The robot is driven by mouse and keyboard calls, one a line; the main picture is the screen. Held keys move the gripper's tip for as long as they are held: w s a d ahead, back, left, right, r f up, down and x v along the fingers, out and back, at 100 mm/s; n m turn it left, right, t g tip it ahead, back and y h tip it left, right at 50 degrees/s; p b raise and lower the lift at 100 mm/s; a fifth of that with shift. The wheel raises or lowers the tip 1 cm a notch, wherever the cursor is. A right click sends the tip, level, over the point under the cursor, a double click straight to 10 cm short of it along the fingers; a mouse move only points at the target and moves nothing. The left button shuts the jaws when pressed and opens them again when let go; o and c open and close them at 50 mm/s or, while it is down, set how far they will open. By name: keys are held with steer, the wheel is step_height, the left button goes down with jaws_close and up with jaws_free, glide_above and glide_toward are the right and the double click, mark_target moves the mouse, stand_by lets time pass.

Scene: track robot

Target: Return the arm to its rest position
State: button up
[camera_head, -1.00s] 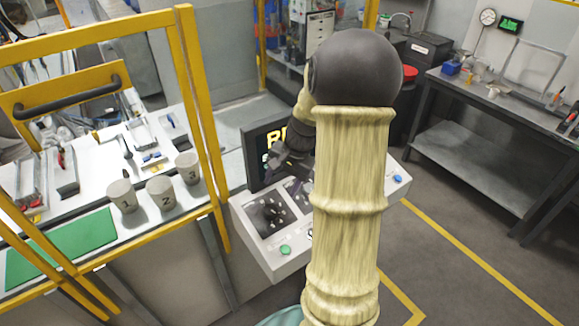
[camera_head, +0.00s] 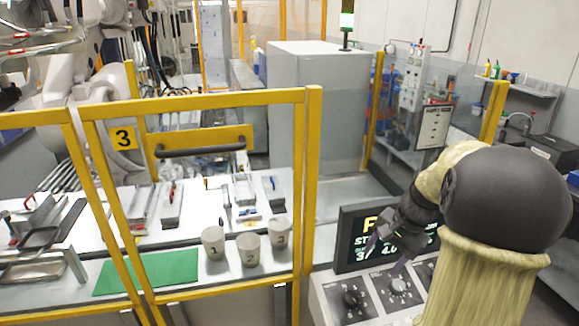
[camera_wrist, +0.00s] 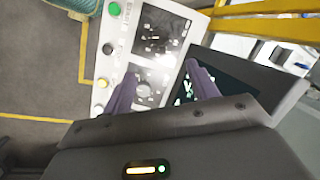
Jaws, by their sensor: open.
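My arm fills the right of the head view, its dark round joint and pale yellow link near the camera. My gripper (camera_head: 380,243) is dark, with purple fingers, and hangs in front of the black display screen (camera_head: 385,232) of the control console (camera_head: 335,306). In the wrist view my gripper (camera_wrist: 163,90) has its two fingers apart with nothing between them. The fingers overlap the console panel (camera_wrist: 113,50) and the screen (camera_wrist: 225,78) in that picture. I cannot tell how far the fingertips are from the console. Part of the console is hidden behind my arm.
A yellow-framed fence (camera_head: 312,190) stands left of the console. Behind it, cups numbered 1 (camera_head: 213,243), 2 (camera_head: 249,249) and 3 (camera_head: 279,233) stand beside a green mat (camera_head: 148,271). A grey cabinet (camera_head: 315,105) stands behind. Open floor (camera_wrist: 45,85) shows beside the console.

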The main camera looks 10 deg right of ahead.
steer(key=s+a+f+n+h, duration=0.1)
steer(key=s+a+f+n, duration=0.2)
steer(key=a, duration=0.6)
steer(key=s+a+f+n+h, duration=0.1)
steer(key=s+a+f+n, duration=0.2)
steer(key=s+a+n, duration=0.4)
steer(key=shift+a+f+n+t+h, duration=0.15)
steer(key=shift+a+n+t+h, duration=0.25)
steer(key=shift+a, duration=0.5)
